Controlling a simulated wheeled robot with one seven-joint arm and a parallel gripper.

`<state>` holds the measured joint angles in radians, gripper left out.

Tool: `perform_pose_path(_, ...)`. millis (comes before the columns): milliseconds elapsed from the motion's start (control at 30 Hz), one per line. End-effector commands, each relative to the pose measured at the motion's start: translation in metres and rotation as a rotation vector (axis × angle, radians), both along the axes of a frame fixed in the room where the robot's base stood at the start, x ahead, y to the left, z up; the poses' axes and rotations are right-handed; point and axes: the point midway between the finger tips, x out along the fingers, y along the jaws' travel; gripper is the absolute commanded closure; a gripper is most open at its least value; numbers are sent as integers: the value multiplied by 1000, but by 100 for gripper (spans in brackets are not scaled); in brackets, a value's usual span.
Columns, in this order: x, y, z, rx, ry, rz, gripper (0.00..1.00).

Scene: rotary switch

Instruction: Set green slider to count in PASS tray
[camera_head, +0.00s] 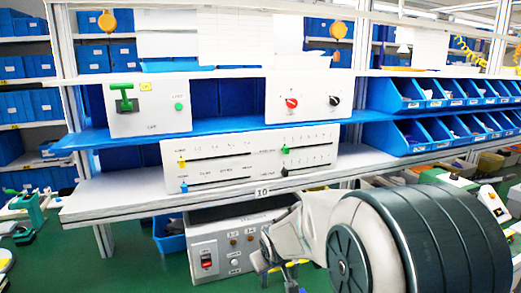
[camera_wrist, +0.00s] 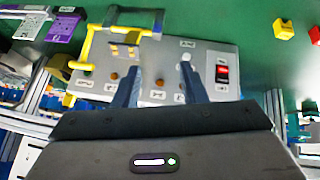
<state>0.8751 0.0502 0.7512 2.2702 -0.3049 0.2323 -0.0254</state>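The green slider (camera_head: 285,151) sits near the left end of the upper right slot on the white slider panel (camera_head: 225,172). Scale marks run above the slot but are too small to read. I cannot identify a PASS tray for sure; a purple item (camera_wrist: 64,27) and a grey item (camera_wrist: 29,26) with pale labels lie at the top left of the wrist view. My gripper (camera_wrist: 158,82) is open, its two blue fingers apart with nothing held. It points at a grey control box (camera_wrist: 150,63) low under the bench, well below the slider. In the head view my arm partly hides it.
Yellow (camera_head: 182,163), blue (camera_head: 184,187) and black (camera_head: 284,172) sliders share the panel. Above stand boxes with a green lever (camera_head: 124,97) and red knob (camera_head: 291,103). A yellow frame (camera_wrist: 90,45) stands on the grey box. Blue bins (camera_head: 410,137) fill the right.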

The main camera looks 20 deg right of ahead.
Motion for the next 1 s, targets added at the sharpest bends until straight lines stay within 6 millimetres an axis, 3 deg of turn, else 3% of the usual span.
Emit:
perform_pose_path(233, 63, -32, 32, 119, -247, 53, 62)
perform_pose_path(400, 93, -66, 87, 200, -489, 62, 62)
perform_pose_path(533, 101, -99, 140, 239, -686, 56, 62)
perform_pose_path(700, 95, -134, 198, 255, -880, 43, 62)
perform_pose_path(833, 90, -147, 220, 257, -955, 38, 62)
perform_pose_path(1000, 95, -149, 226, 257, -974, 40, 62)
